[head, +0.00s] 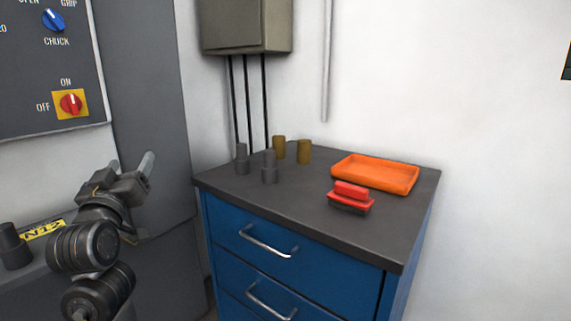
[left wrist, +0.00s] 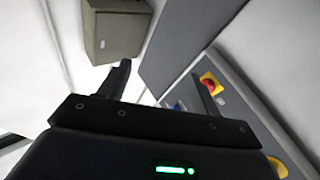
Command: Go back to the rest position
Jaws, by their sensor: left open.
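My left gripper (head: 131,170) is raised in front of the grey machine cabinet at the left of the head view. Its two fingers are apart with nothing between them. In the left wrist view the open fingers (left wrist: 163,90) point toward the wall and the machine panel, touching nothing. My right gripper is in neither view. No butterfly valve can be made out for certain.
A blue drawer cabinet (head: 300,265) stands to the right. Its dark top holds grey cylinders (head: 269,168), brown cylinders (head: 304,151), an orange tray (head: 345,178) and a red-and-black block (head: 350,194). A control panel (head: 50,65) and a wall box (head: 246,26) are behind.

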